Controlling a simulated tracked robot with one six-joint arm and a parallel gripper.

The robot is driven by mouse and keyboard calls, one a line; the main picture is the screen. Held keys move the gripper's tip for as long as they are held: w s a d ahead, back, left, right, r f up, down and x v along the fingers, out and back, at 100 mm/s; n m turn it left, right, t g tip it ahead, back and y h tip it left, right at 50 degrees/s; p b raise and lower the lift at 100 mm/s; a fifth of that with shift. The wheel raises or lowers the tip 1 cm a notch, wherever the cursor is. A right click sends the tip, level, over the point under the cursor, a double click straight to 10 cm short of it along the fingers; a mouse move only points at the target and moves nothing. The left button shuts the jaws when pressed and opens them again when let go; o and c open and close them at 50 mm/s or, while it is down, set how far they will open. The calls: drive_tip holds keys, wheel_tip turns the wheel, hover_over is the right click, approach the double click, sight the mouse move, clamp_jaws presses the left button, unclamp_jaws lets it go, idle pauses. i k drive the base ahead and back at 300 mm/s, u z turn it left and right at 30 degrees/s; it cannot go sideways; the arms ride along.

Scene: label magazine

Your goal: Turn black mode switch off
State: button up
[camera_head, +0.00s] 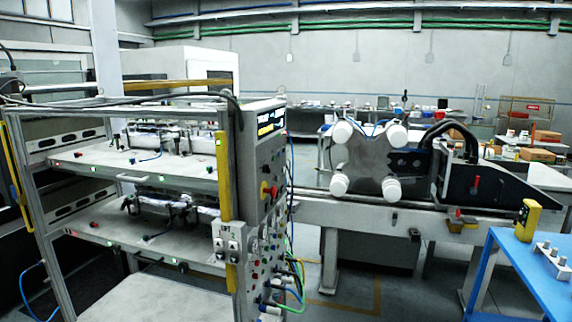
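A narrow grey control panel (266,165) forms the right end of the metal rack, seen at a steep angle. It carries a dark screen with yellow label at the top, a red knob (273,191) beside a yellow one (264,186), and rows of small dark knobs and sockets lower down. The black mode switch cannot be told apart from the other small dark parts, and its position cannot be read. My gripper is not in view.
The metal rack (100,158) with shelves fills the left. Cables (292,285) hang from the panel's lower part. A machine with a grey plate and several white rollers (340,134) stands on a rail to the right. A blue table (530,270) is at the front right.

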sight(266, 167)
drive_tip(key=z, duration=0.05)
drive_tip(key=i, duration=1.55)
drive_tip(key=u, duration=0.55)
